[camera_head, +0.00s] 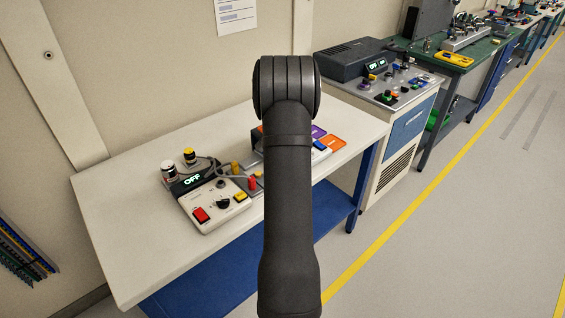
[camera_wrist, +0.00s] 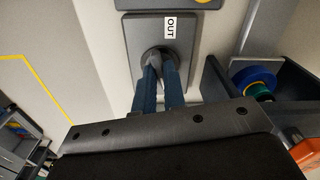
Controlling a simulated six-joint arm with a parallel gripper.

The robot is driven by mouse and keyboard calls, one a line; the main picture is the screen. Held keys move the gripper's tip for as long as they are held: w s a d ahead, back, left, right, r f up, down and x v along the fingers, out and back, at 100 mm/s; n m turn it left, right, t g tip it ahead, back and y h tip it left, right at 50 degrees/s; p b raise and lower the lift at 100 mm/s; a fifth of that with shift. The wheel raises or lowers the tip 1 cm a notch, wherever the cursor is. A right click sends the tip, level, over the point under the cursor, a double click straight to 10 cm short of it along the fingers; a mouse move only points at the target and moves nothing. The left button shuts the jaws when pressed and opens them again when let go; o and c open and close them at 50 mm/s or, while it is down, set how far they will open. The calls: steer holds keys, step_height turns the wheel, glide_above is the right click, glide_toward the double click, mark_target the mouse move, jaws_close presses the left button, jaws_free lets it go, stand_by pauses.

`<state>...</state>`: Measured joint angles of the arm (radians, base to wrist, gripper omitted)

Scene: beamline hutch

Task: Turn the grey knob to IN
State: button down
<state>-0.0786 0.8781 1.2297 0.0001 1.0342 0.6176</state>
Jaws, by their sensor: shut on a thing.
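In the wrist view, the grey knob (camera_wrist: 154,53) sits on a dark grey plate (camera_wrist: 134,32). A white label reading OUT (camera_wrist: 170,27) is on the plate just beyond the knob, slightly right. The two blue fingers of my gripper (camera_wrist: 159,66) close on the knob from either side. They hide part of it, and its pointer position is hard to make out. No IN label shows. In the head view my own arm fills the middle, and neither the gripper nor the knob can be made out there.
In the wrist view, a dark bin on the right holds a blue roll (camera_wrist: 254,76) and a green roll (camera_wrist: 261,92). In the head view, a control box with an OFF display (camera_head: 193,181) stands on the white table (camera_head: 110,215). A dark instrument (camera_head: 352,60) stands farther right.

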steer(key=c, duration=1.5)
jaws_free()
step_height(320, 180, up, 18)
steer(key=shift+f, duration=0.25)
steer(key=shift+f, duration=0.15)
step_height(320, 180, down, 17)
steer(key=shift+f, duration=0.1)
